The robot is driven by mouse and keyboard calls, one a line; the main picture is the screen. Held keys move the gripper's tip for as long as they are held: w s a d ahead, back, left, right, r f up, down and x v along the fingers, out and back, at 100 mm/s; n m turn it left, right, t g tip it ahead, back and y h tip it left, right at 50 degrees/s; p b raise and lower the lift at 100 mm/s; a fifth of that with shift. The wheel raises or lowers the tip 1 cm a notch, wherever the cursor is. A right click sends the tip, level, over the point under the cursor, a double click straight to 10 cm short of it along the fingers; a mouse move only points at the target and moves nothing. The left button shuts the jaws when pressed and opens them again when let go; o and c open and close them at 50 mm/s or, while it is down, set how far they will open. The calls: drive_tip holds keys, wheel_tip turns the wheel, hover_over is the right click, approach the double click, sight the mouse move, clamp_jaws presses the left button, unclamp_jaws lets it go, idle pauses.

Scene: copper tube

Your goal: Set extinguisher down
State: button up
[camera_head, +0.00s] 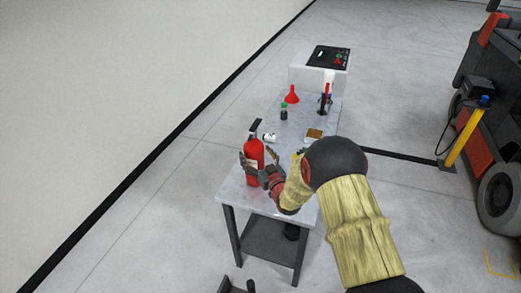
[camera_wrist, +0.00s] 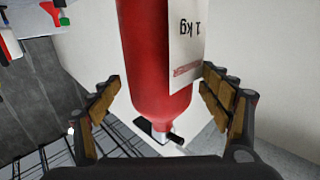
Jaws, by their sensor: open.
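The red fire extinguisher (camera_head: 253,176) stands upright on the near end of the grey table (camera_head: 229,192) in the head view. In the wrist view the extinguisher (camera_wrist: 155,60) appears upside down, with its white "1 kg" label turned over and its black handle low in the picture. My gripper (camera_head: 257,163) is at the extinguisher's body, with a finger on each side. In the wrist view my gripper (camera_wrist: 165,95) has its brown-padded fingers spread wide, with gaps between them and the red body. The extinguisher's base is outside the wrist view.
Farther along the table are a white bottle lying down (camera_head: 267,137), a green-capped bottle (camera_head: 284,111), a red funnel (camera_head: 292,95), a brown-topped box (camera_head: 314,134) and a stand with a red part (camera_head: 325,100). A white machine (camera_head: 312,74) is behind. A vehicle (camera_head: 490,130) stands right.

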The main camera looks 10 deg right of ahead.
drive_tip(key=s+d+p, duration=0.2)
drive_tip(key=s, duration=0.8)
wheel_tip(320, 180, up, 6)
drive_tip(key=w+g+h, duration=0.1)
drive_tip(key=w+g, duration=0.1)
drive_tip(key=s+d+r+m+g+h, duration=0.1)
drive_tip(key=s+d+r+g+h, duration=0.15)
drive_tip(key=s+r, duration=0.4)
drive_tip(key=s+d+r+m+g+h, duration=0.1)
drive_tip(key=s+r+g, duration=0.2)
drive_tip(key=s+r, duration=0.3)
drive_tip(key=s+a+g, duration=0.2)
drive_tip(key=s, duration=1)
drive_tip(key=s+a+r+g, duration=0.1)
drive_tip(key=s+a+g, duration=0.1)
drive_tip(key=s, duration=1.1)
drive_tip(key=shift+s+a+r+y, duration=0.25)
drive_tip(key=shift+a+r+y, duration=0.05)
drive_tip(key=shift+a+y, duration=0.15)
